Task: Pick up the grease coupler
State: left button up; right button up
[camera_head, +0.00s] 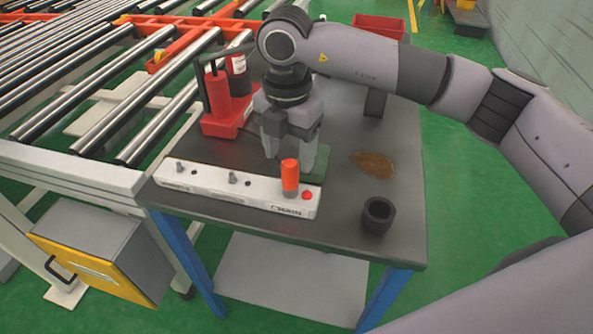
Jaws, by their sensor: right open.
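An orange cylinder (290,176), which I take to be the grease coupler, stands upright near the right end of a white bar (215,184) on the dark workbench. Small metal fittings (233,177) stick up from the same bar further left. My right gripper (290,155) points down just behind and above the orange cylinder. Its fingers are apart and nothing shows between them; I cannot tell whether they touch the cylinder. My left gripper is not in view.
A red holder (228,122) with dark and red canisters stands left of my gripper. A black hollow cylinder (378,216) stands at the front right of the workbench (340,215). A brown stain (374,165) lies behind it. A roller conveyor (90,85) adjoins at left.

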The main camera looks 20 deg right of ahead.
aim_at(291, 179)
notch_tip(291, 179, down, 7)
jog(key=shift+s+f+p, duration=0.1)
jog(key=shift+f+p, duration=0.05)
jog(key=shift+p, duration=0.3)
grip_shut()
